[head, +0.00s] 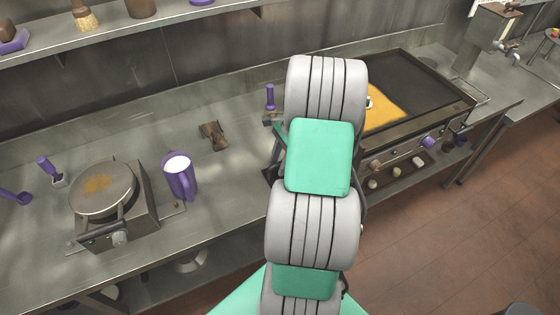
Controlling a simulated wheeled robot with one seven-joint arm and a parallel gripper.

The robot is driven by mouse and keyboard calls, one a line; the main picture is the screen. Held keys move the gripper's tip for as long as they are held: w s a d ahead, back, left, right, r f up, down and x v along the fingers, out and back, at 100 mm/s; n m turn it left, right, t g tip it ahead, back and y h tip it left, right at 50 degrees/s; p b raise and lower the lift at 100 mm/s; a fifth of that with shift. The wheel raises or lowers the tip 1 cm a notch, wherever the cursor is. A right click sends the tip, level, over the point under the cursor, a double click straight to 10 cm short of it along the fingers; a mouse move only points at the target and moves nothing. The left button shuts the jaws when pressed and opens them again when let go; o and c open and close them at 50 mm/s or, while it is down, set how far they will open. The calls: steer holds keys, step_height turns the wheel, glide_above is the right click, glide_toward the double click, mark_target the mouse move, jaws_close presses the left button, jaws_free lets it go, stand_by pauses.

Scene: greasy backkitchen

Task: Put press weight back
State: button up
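I cannot tell for certain which thing is the press weight. A small brown block-like object (213,135) lies on the steel counter left of my arm. An upright purple handle (270,97) with a dark lower part stands just left of my arm, partly covered by it. On the dark griddle (420,82) lies a flat orange-yellow piece (384,107), with something small and white at its left edge, partly hidden by my arm. My arm rises through the middle of the picture. My gripper is hidden behind it.
A round hotplate (103,189) and a purple jug with white contents (180,177) stand at the left of the counter (230,195). A shelf (140,30) runs along the back wall. A metal dispenser (490,30) stands right of the griddle. Open tiled floor lies at lower right.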

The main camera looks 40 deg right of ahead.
steer(key=shift+r, duration=0.1)
steer(key=v, duration=1.2)
steer(key=w+a+r+n+t+h, duration=0.1)
steer(key=a+r+n, duration=0.2)
steer(key=a+n, duration=0.55)
steer(key=w+a+r+n+h, duration=0.1)
steer(key=w+a+r+n, duration=0.15)
steer(key=a, duration=1.05)
steer(key=s+a+n+t+h, duration=0.1)
steer(key=s+a+n, duration=0.6)
steer(key=n, duration=0.3)
steer(key=shift+s+a+t+p, duration=0.35)
steer(key=shift+a+t, duration=0.05)
steer(key=shift+a, duration=0.35)
steer(key=shift+d, duration=0.1)
